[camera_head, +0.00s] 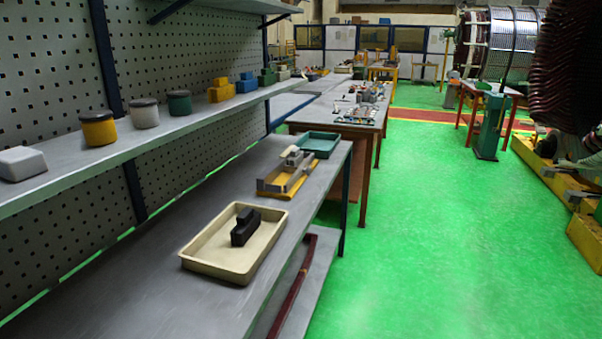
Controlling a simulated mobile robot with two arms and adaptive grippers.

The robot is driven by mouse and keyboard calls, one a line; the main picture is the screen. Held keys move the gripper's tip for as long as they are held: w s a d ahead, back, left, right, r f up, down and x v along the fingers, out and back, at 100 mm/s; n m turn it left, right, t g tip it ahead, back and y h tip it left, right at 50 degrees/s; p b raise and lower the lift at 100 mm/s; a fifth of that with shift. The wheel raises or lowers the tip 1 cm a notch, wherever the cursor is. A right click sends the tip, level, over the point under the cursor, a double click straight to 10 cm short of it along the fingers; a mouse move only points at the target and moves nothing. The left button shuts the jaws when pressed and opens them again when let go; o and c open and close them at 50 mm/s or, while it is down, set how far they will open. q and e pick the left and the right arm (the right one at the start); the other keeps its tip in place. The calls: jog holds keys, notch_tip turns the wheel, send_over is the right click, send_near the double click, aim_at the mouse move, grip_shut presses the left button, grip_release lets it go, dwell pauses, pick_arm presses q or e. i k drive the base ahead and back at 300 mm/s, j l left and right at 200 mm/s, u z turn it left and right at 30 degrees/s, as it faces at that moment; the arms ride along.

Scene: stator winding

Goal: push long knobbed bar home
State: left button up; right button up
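A long dark red bar (294,288) lies along the lower shelf of the near workbench. No knob can be made out on it, so I cannot tell whether it is the long knobbed bar. A yellow-based fixture (271,186) with grey metal blocks on it stands on the bench top, but its details are too small to tell. Neither of my grippers is in view.
A cream tray (199,262) holding a black block (244,227) lies on the bench (120,290), with a green tray (319,153) farther back. A shelf (75,183) with jars overhangs the bench. The green floor (440,240) to the right is clear. Large machinery (566,70) stands at far right.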

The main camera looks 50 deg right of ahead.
aim_at(304, 167)
jog(key=i+l, duration=0.15)
jog(key=l, duration=0.3)
jog(key=i+l+z, duration=0.15)
jog(key=l, duration=0.35)
jog(key=i+l, duration=0.2)
jog(key=l, duration=0.25)
jog(key=i+l+z, duration=0.15)
jog(key=l, duration=0.3)
jog(key=i+l, duration=0.2)
jog(key=l, duration=0.25)
jog(key=i+l+z, duration=0.15)
jog(key=l, duration=0.3)
jog(key=i+l, duration=0.3)
jog(key=l+z, duration=0.05)
jog(key=l, duration=0.05)
